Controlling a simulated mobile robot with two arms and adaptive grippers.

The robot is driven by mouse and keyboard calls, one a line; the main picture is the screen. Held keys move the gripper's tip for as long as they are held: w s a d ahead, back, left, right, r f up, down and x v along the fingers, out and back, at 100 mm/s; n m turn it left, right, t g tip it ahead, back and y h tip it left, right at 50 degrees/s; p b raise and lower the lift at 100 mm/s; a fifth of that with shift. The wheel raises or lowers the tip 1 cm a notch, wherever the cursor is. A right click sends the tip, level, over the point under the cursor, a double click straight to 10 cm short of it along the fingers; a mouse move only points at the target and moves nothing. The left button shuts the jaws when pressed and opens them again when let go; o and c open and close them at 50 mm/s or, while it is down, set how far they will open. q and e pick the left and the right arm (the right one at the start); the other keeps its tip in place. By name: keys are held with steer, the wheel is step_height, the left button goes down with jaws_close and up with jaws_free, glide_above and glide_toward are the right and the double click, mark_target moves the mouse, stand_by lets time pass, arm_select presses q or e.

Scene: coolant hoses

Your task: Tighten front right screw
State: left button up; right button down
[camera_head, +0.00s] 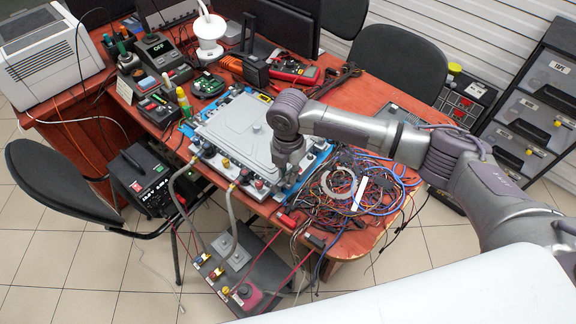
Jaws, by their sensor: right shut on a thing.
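A grey plate (237,125) lies on a blue-edged fixture (194,128) on the red-brown table. My right gripper (284,178) points down at the front right corner of the plate. It is shut at that corner, on the front right screw. The gripper covers the screw, so its head and seating are hidden. My left gripper is not in view.
Tangled coloured wires (355,195) lie right of the fixture. A green circuit board (208,86) and tools lie behind it. Grey hoses (233,215) hang from the front edge to a low unit (237,250). A black chair (62,185) stands at left.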

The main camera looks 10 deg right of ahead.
steer(key=m+p, duration=0.6)
steer(key=shift+r+p, duration=0.3)
steer(key=shift+p, duration=0.05)
steer(key=shift+m+p, duration=0.8)
steer(key=shift+m, duration=0.3)
steer(key=m+p, duration=0.3)
steer(key=m, duration=0.1)
steer(key=shift+f, duration=0.1)
steer(key=shift+f+m+p, duration=0.1)
steer(key=shift+m+p, duration=1)
steer(key=shift+m, duration=0.7)
steer(key=c, duration=1)
jaws_free()
steer(key=shift+c, duration=0.2)
